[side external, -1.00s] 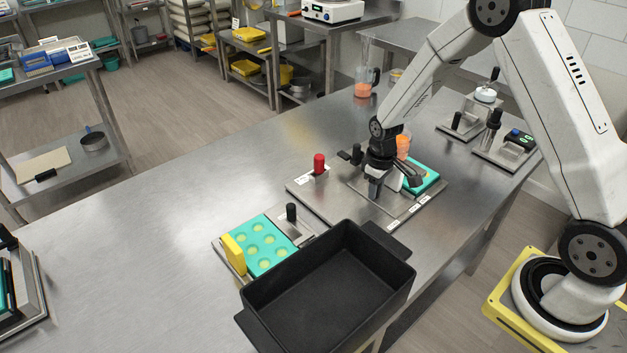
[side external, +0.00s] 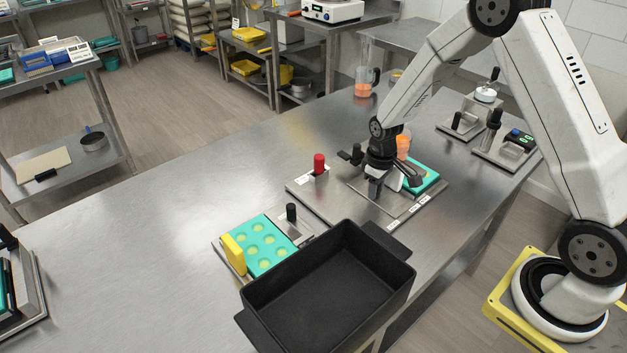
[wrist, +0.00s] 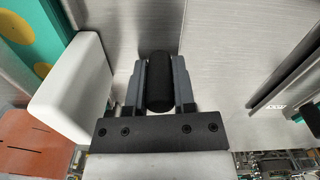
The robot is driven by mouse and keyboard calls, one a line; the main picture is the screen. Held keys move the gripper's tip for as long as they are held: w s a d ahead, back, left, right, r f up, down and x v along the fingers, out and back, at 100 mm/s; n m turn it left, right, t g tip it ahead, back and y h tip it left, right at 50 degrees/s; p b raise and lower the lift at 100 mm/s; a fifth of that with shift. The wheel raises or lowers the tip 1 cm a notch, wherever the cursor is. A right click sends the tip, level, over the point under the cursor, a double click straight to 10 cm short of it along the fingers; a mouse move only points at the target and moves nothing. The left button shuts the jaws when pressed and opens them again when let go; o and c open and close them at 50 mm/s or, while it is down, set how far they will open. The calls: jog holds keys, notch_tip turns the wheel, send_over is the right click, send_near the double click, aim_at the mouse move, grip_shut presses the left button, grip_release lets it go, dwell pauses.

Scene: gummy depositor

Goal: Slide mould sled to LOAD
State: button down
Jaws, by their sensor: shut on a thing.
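The teal mould (side external: 424,181) sits on the sled on the steel depositor plate (side external: 330,203), partly hidden behind my gripper. In the wrist view a corner of the mould (wrist: 36,28) shows at upper left with yellow-orange round cavities. My gripper (side external: 375,192) is low over the plate, left of the mould. In the wrist view its two fingers are shut around the upright black sled handle (wrist: 160,80). Small white labels (side external: 394,225) line the plate's front edge; I cannot read which is LOAD.
A red knob (side external: 319,163) stands on the plate's left part. An orange-filled hopper (side external: 403,143) is just behind my gripper. A black bin (side external: 330,285) stands in front, and a second teal mould (side external: 262,245) lies at left.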

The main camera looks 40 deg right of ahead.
dwell(0.4)
jog(key=a, duration=1.2)
jog(key=shift+a, duration=0.1)
jog(key=shift+c, duration=2.2)
grip_release()
jog(key=shift+r, duration=0.15)
notch_tip(320, 180, up, 8)
jog(key=shift+f, duration=0.2)
jog(key=shift+s, duration=0.1)
